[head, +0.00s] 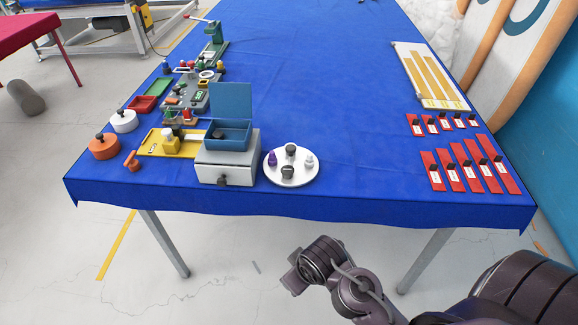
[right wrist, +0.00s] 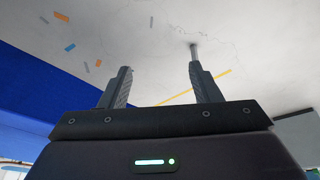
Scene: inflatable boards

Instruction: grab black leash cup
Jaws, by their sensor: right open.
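A round white tray (head: 272,178) lies near the front edge of the blue table. On it stand a dark grey-black piece (head: 291,150) at the back, a second dark piece (head: 288,171) at the front, a purple piece (head: 272,159) and a whitish piece (head: 309,161). They are too small to tell which one is the leash cup. My right gripper (head: 292,279) is below the table's front edge, apart from everything. In the right wrist view the gripper (right wrist: 160,64) is open and empty, with bare floor behind the fingers. My left gripper is out of view.
A grey drawer box (head: 228,171) with an open blue case (head: 229,133) stands left of the tray. A yellow board (head: 157,148), orange pot (head: 104,147) and white pot (head: 124,121) lie further left. Red tagged strips (head: 438,172) lie at right. The table's middle is clear.

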